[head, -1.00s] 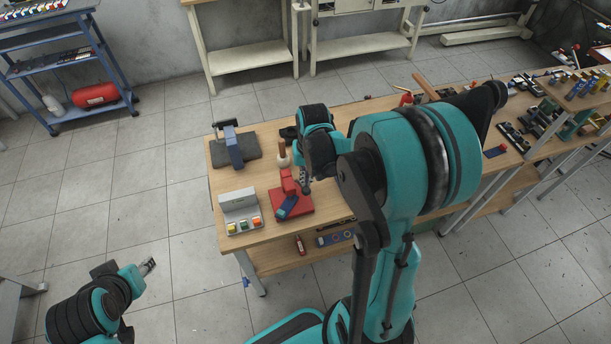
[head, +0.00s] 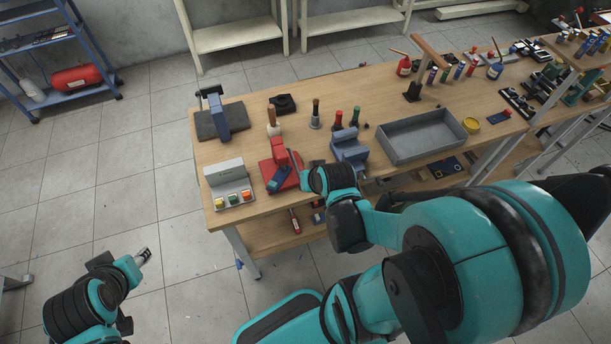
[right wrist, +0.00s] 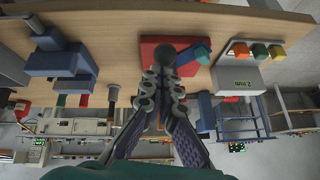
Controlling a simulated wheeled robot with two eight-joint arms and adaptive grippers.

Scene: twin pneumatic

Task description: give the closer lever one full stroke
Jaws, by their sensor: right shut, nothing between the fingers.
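A red device (head: 268,169) with an upright red block and a blue-ended lever (head: 279,179) stands near the bench's front-left edge. The lever slants down toward the front. My right gripper (head: 297,168) is beside the device on its right, largely hidden by its own wrist in the head view. In the right wrist view my right gripper (right wrist: 164,74) is shut and empty, its tips close to the lever's blue end (right wrist: 193,54) over the red base (right wrist: 150,48). Contact cannot be told. My left gripper (head: 143,256) hangs over the floor, away from the bench; its jaws are too small to read.
A grey box with coloured buttons (head: 223,172) stands left of the red device. Behind are a blue device (head: 219,118) on a dark pad and several handled tools. A blue-grey vise (head: 349,146) stands to the right, then a grey tray (head: 420,137).

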